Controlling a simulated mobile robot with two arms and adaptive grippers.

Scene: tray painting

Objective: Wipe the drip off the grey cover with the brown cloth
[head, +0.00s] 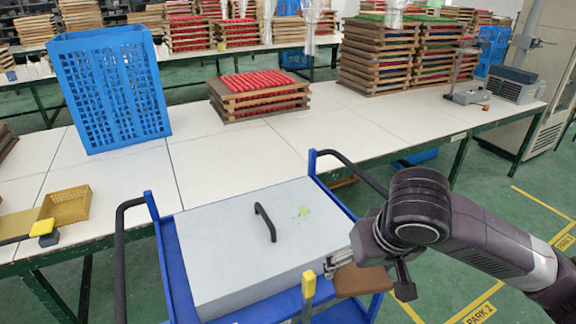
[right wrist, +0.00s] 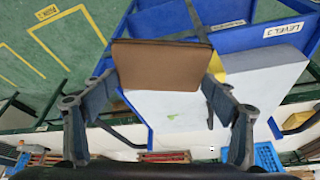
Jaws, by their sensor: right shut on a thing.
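The grey cover (head: 230,245) lies as a flat box lid on a blue cart, with a black handle (head: 265,222) on top. A green drip (head: 303,211) is on the cover, right of the handle; it also shows in the right wrist view (right wrist: 172,116). My right gripper (head: 335,270) is shut on the brown cloth (head: 362,281), a folded flat pad. It holds the cloth at the cover's right edge, apart from the drip. In the right wrist view the cloth (right wrist: 162,64) sits between the fingers. My left gripper is not in view.
The blue cart (head: 172,262) has black push handles at its sides. Behind it, a long white table (head: 225,160) bears a blue crate (head: 110,90), stacked wooden trays (head: 258,95) and a small yellow basket (head: 68,205). The cover's top is otherwise clear.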

